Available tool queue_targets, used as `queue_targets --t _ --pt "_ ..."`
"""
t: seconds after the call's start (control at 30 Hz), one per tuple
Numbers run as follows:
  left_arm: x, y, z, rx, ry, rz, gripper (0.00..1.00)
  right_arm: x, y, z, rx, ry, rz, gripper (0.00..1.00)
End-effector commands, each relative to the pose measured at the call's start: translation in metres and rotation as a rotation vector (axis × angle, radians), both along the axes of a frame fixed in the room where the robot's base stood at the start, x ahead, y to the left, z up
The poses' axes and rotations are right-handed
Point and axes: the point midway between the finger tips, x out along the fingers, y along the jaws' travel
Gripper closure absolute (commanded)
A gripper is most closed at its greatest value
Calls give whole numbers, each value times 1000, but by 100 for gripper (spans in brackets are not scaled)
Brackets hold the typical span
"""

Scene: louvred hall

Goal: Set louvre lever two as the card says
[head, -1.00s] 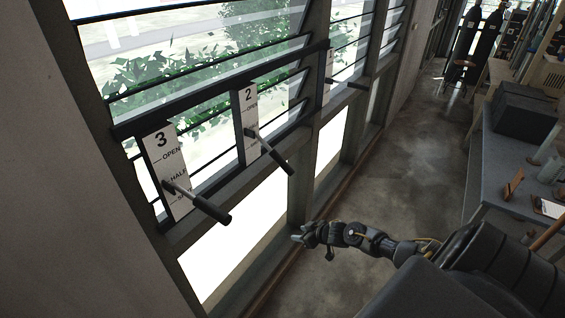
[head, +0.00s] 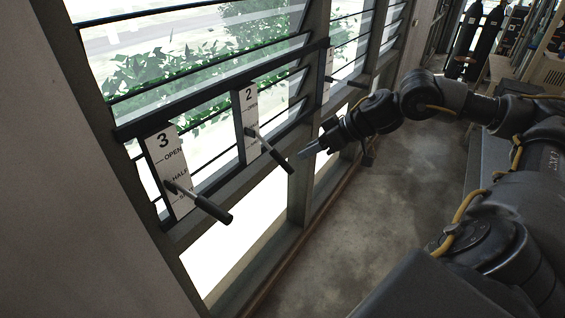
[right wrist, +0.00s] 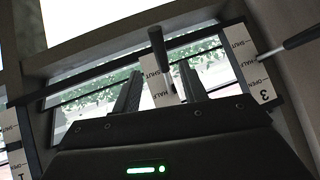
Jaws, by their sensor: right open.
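Lever two (head: 274,152) has a black handle and sticks out from its white plate marked 2 (head: 250,100). I cannot tell exactly which mark it points at. My right gripper (head: 306,152) is open and empty, just right of the handle's end in the head view and apart from it as far as I can tell. In the right wrist view, lever two's handle (right wrist: 157,42) shows beyond and between my two fingers (right wrist: 162,92), over a plate reading SHUT and HALF. I see no instruction card. My left gripper is out of view.
Lever three (head: 208,205) sticks out at the near left from its plate marked 3 (head: 165,155). Another lever (head: 350,82) is farther along the window frame. Gas cylinders (head: 480,35) stand at the far end. The floor (head: 350,230) below is clear.

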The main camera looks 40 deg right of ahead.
Motion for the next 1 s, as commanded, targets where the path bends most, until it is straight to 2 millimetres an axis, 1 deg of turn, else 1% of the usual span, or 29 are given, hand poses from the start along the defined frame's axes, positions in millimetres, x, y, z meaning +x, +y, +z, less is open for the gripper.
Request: queue_targets --t 0.17,0.33,0.53,0.73,0.8,1.0 --pt "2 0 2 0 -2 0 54 6 3 -5 3 -2 -1 57" --pt "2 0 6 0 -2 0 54 19 13 -16 5 -4 3 57" --pt "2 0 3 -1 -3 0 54 36 24 -37 4 -4 1 57" --pt "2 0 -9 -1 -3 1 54 54 35 -58 4 -5 0 57" --pt "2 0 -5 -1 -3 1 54 52 32 -53 0 -4 -1 57" --pt "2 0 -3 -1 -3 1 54 56 35 -57 1 -3 0 57"
